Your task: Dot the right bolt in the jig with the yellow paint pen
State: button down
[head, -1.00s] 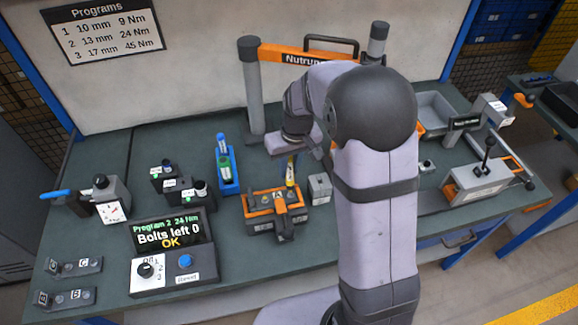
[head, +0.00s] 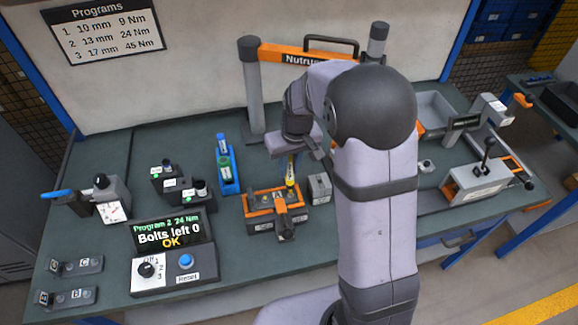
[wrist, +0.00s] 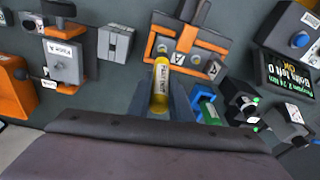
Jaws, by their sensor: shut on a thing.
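My gripper (wrist: 163,108) is shut on the yellow paint pen (wrist: 160,88), which points down toward the jig. The pen also shows in the head view (head: 290,172), upright over the right part of the jig. The jig (head: 260,212) is a dark block with orange parts and a clamp across its middle; it also shows in the wrist view (wrist: 208,45). In the wrist view one bolt (wrist: 161,47) lies just beyond the pen's tip, and the other bolt (wrist: 196,60) sits across the clamp. I cannot tell whether the tip touches the bolt.
A blue stand with a green pen (head: 225,168) is left of the jig. A grey block (head: 319,188) stands close on its right. The controller (head: 170,240) reads "Bolts left 0 OK". Bench is clear in front of the jig.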

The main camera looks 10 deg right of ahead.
jog(key=shift+r+p, duration=1.95)
jog(key=shift+r, duration=0.7)
jog(key=shift+f, duration=0.1)
